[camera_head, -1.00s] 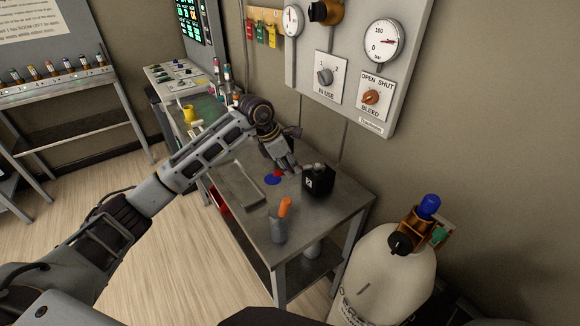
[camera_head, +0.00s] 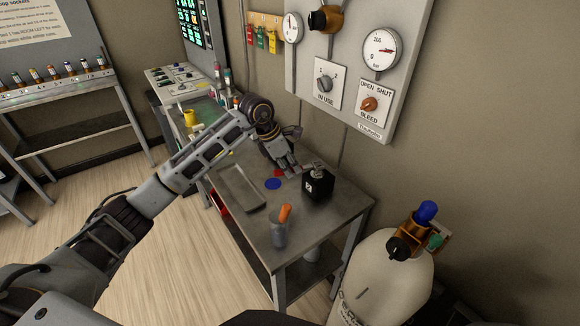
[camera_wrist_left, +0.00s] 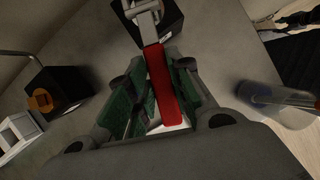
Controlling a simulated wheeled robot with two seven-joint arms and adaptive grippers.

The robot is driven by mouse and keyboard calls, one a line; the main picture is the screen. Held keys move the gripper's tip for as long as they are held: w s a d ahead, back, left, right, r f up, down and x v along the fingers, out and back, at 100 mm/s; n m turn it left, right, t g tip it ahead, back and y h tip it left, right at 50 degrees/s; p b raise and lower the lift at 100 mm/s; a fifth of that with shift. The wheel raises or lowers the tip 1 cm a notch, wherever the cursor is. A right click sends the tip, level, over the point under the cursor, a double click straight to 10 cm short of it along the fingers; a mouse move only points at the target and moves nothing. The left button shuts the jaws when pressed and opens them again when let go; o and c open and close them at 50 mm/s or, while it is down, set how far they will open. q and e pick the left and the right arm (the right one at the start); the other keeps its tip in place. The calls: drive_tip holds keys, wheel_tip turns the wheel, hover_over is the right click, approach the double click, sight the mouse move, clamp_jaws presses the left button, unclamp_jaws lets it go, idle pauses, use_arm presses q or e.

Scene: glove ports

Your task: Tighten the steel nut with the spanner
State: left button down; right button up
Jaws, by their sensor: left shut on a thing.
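My left gripper (camera_head: 290,168) is above the steel bench, at the left side of a black block (camera_head: 318,186) with a white number label. In the left wrist view its fingers (camera_wrist_left: 157,112) are shut on the red handle of the spanner (camera_wrist_left: 160,82). The spanner's grey head (camera_wrist_left: 144,12) lies over the top of the black block (camera_wrist_left: 172,22), at the upper edge of that view. The steel nut cannot be told apart from the spanner head there; small grey metal shows on the block in the head view. My right gripper is not in view.
A grey cup (camera_head: 279,235) with an orange-handled tool stands at the bench's near end. Another black block (camera_wrist_left: 62,88) with an orange piece is in the wrist view. A gas cylinder (camera_head: 385,275) stands right.

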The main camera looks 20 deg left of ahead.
use_arm(q)
drive_tip(key=shift+r, duration=0.55)
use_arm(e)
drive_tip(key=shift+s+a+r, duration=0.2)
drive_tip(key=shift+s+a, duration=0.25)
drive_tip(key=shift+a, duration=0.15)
use_arm(q)
drive_tip(key=shift+r+p, duration=0.1)
drive_tip(key=shift+p, duration=0.2)
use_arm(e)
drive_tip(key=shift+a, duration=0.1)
use_arm(q)
drive_tip(key=shift+r, duration=0.55)
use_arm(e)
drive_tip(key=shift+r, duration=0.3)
use_arm(q)
drive_tip(key=shift+r+p, duration=0.55)
drive_tip(key=shift+r, duration=0.1)
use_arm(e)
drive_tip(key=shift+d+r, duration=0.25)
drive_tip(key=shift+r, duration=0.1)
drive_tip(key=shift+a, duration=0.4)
use_arm(q)
drive_tip(key=shift+a, duration=0.15)
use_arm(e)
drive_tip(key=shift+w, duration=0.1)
